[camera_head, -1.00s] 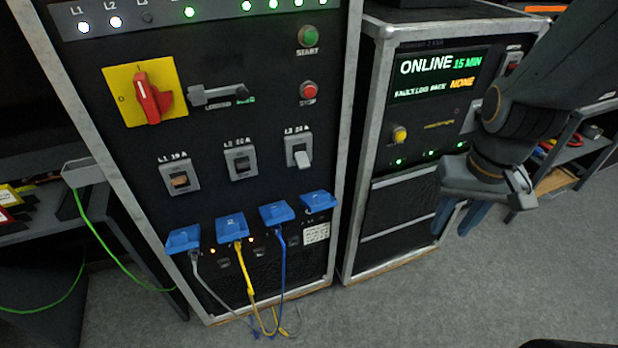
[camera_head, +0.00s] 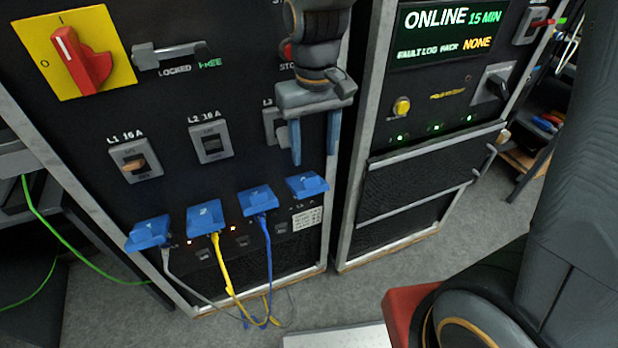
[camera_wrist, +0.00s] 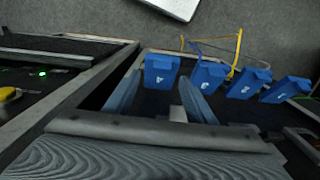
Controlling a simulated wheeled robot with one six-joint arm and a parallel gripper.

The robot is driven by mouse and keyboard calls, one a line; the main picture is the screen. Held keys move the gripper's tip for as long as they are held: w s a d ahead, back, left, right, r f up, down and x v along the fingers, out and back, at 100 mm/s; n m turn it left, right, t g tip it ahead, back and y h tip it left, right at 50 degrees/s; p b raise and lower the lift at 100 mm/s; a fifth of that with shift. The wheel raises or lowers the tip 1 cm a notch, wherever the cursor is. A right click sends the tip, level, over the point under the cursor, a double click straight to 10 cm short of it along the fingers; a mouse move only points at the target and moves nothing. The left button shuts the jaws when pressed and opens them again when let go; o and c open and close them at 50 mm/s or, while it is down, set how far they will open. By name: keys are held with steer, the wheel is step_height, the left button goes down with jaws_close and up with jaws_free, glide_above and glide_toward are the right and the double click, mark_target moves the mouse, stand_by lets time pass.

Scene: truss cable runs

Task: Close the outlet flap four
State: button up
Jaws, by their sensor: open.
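Outlet flap four (camera_head: 307,186) is the rightmost blue flap on the low part of the left rack, and it sticks out from the panel. No cable shows under it. My gripper (camera_head: 314,155) is open and empty, fingers pointing down, just above and in front of flap four. I see no contact. In the wrist view, flap four (camera_wrist: 161,75), marked 4, lies between and just beyond the fingertips (camera_wrist: 158,84). The outlet opening behind the flap is hidden.
Flap three (camera_head: 257,199), flap two (camera_head: 205,216) and flap one (camera_head: 150,233) stand out to the left, with cables hanging below. The L3 breaker (camera_head: 272,127) is partly behind my gripper. The right rack (camera_head: 415,190) has protruding drawer handles. Grey floor lies in front.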

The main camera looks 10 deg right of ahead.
mark_target(311, 178)
steer(key=shift+w+a+f, duration=0.1)
steer(key=shift+a+f, duration=0.2)
steer(key=shift+f, duration=3.6)
steer(key=shift+c, duration=0.4)
jaws_close()
